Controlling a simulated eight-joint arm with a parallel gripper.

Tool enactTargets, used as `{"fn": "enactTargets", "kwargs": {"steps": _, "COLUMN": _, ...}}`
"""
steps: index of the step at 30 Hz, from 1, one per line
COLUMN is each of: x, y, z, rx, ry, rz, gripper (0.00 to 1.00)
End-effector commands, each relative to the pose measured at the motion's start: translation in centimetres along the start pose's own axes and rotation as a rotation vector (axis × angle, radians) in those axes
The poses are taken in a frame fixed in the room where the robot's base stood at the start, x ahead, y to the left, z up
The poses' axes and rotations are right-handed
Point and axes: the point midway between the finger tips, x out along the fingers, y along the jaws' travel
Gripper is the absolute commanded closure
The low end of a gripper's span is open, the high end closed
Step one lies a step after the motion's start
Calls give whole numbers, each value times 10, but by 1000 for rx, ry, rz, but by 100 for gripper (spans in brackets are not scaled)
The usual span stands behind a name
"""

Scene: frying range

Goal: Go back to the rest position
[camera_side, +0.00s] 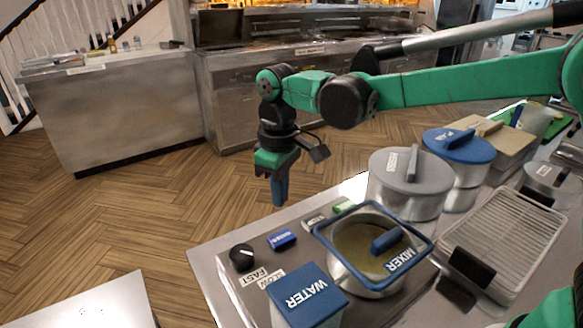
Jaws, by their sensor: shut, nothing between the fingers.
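My gripper (279,191) is at the end of the green and black arm, pointing down. Its blue fingers are together with nothing between them. In the picture it hangs just past the far left edge of the steel worktop, above the level of the controls. The arm reaches in from the right side of the view. No marker for a rest position shows.
On the worktop (213,254) stand a blue WATER container (305,297), the MIXER pot (372,250), a grey-lidded pot (410,185), a blue-lidded pot (458,147) and a wire-rack tray (507,235). A black knob (242,257) is near the front. Wooden floor (150,210) lies open at left.

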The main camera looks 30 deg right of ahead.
Motion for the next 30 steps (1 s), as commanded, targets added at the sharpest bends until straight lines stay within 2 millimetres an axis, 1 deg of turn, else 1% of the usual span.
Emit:
{"fn": "enactTargets", "kwargs": {"steps": 9, "x": -1, "y": 1, "z": 1, "rx": 4, "ry": 4, "rz": 1, "gripper": 100}}
{"fn": "enactTargets", "kwargs": {"steps": 11, "x": -4, "y": 3, "z": 4, "rx": 15, "ry": 16, "rz": 3, "gripper": 100}}
{"fn": "enactTargets", "kwargs": {"steps": 13, "x": -10, "y": 7, "z": 12, "rx": 40, "ry": 45, "rz": 10, "gripper": 100}}
{"fn": "enactTargets", "kwargs": {"steps": 17, "x": -25, "y": 20, "z": 37, "rx": 126, "ry": 141, "rz": 33, "gripper": 100}}
{"fn": "enactTargets", "kwargs": {"steps": 21, "x": -36, "y": 32, "z": 72, "rx": 238, "ry": 271, "rz": 65, "gripper": 100}}
{"fn": "enactTargets", "kwargs": {"steps": 24, "x": -37, "y": 38, "z": 97, "rx": 315, "ry": 363, "rz": 90, "gripper": 100}}
{"fn": "enactTargets", "kwargs": {"steps": 27, "x": -34, "y": 43, "z": 119, "rx": 386, "ry": 449, "rz": 115, "gripper": 100}}
{"fn": "enactTargets", "kwargs": {"steps": 30, "x": -28, "y": 45, "z": 136, "rx": 441, "ry": 519, "rz": 136, "gripper": 100}}
